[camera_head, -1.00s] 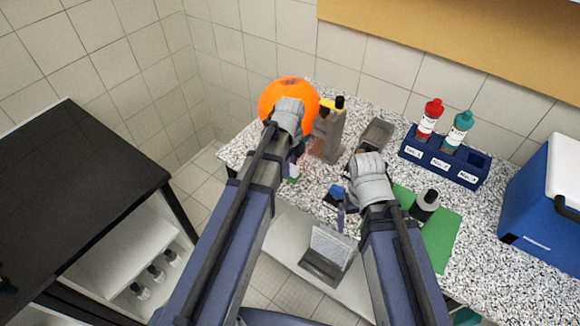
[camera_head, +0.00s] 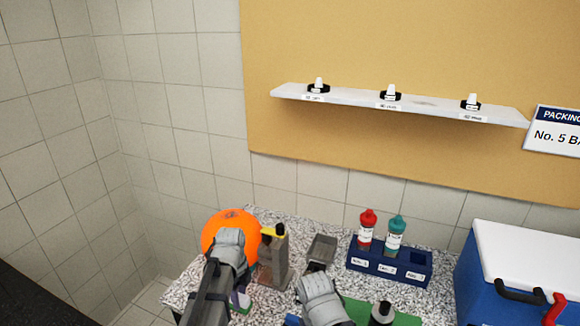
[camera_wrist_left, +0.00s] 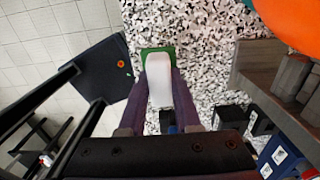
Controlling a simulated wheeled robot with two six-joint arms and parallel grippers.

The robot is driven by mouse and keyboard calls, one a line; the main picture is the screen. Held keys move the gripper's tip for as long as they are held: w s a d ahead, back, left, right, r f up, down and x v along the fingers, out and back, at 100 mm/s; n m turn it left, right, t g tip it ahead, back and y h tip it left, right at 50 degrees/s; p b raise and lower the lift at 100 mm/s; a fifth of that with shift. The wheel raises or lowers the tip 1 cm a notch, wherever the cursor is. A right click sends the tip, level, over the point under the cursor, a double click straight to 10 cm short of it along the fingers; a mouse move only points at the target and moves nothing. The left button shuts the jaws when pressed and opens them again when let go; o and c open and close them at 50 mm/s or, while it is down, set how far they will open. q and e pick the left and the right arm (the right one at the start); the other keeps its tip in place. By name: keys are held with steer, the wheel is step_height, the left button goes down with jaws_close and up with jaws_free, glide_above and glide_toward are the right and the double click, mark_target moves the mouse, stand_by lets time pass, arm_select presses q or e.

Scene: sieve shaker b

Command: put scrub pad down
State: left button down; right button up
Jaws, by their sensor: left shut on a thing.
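The scrub pad (camera_wrist_left: 157,78), white with a green face, is between the two purple fingers of my left gripper (camera_wrist_left: 160,92) in the left wrist view. The gripper is shut on it. Speckled countertop (camera_wrist_left: 208,65) shows beside and beyond the pad; I cannot tell whether the pad touches it. In the head view my left wrist hides most of the pad, and only a bit of green (camera_head: 241,309) shows at the counter's left front. My right wrist is at the bottom middle of the head view, with its fingers hidden.
An orange ball (camera_head: 222,226) and a grey stand with a yellow top (camera_head: 276,260) are close to my left gripper. A grey tray (camera_head: 321,250), a blue bottle rack (camera_head: 388,266) and a blue-white cooler (camera_head: 520,262) stand further right. A wall shelf (camera_head: 400,103) hangs above.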

arm_select(q)
steer(key=shift+r+p, duration=2.3)
steer(key=shift+p, duration=0.3)
step_height(320, 180, down, 10)
steer(key=b, duration=1)
steer(key=shift+f, duration=0.15)
steer(key=shift+f+b, duration=0.25)
steer(key=shift+b, duration=0.15)
steer(key=c, duration=0.6)
jaws_free()
steer(key=shift+r, duration=0.1)
steer(key=shift+r, duration=0.15)
